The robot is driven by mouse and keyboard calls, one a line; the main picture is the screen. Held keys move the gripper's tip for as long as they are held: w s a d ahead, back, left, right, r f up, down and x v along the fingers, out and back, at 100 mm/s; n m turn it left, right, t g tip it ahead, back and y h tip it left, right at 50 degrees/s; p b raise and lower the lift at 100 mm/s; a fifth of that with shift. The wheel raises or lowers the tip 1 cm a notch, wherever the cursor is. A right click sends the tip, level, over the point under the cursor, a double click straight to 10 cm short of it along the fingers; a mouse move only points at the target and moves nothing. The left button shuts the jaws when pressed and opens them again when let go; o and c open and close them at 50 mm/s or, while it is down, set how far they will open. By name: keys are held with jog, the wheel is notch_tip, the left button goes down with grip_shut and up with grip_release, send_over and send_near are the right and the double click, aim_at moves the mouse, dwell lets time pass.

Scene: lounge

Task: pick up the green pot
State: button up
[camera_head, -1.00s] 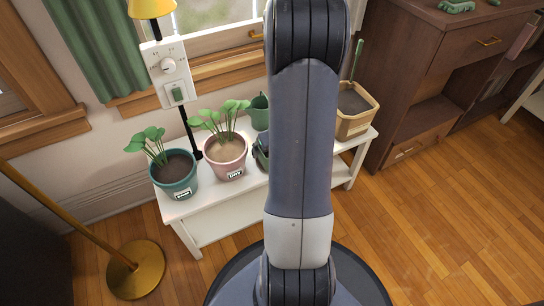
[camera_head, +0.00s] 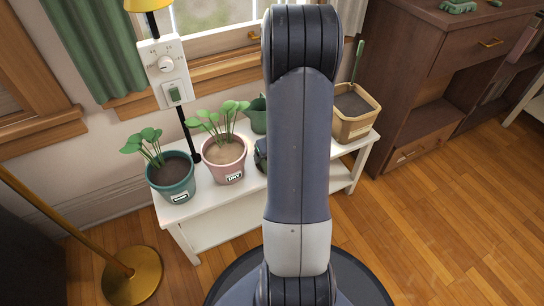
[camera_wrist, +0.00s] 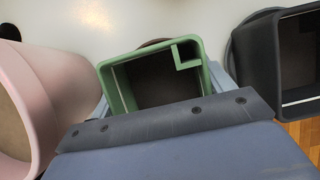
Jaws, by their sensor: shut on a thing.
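The green pot (camera_wrist: 151,58) is square, with a notched inner corner and a dark inside. It is in the middle of the wrist view. My gripper (camera_wrist: 163,92) is shut on it, with a blue-grey finger along its left side and another along its right. In the head view my arm covers most of the gripper and the pot. I cannot tell whether the pot touches the bench below it.
A white bench (camera_head: 218,202) holds a teal plant pot (camera_head: 175,183), a pink plant pot (camera_head: 226,172) and a tan planter (camera_head: 352,127). In the wrist view the pink pot (camera_wrist: 62,85) is close on the left and a dark pot (camera_wrist: 262,62) close on the right.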

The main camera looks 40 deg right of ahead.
jog(key=shift+c, duration=1)
jog(key=shift+r, duration=0.15)
